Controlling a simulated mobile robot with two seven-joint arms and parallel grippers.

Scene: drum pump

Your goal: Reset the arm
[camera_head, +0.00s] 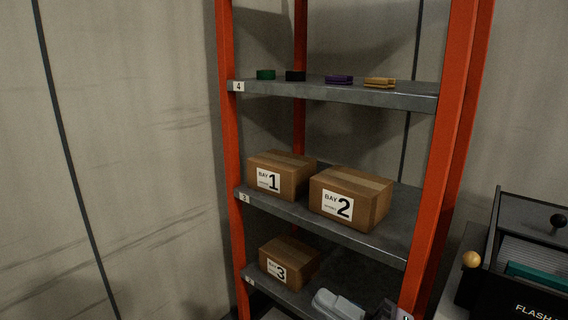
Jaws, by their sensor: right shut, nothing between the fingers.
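My right gripper (340,304) shows only in part at the bottom edge, as pale grey and dark pieces in front of the lowest visible shelf. It is shut with nothing held, and clear of the boxes above. Most of my right arm is cut off by the frame. My left gripper is not in view.
An orange-post rack with grey shelves (330,228) holds cardboard boxes for bay 1 (283,174), bay 2 (350,198) and bay 3 (289,262). Small green, black, purple and tan items line its top shelf (400,101). A black flash box (520,285) with a tan knob (471,259) stands at right.

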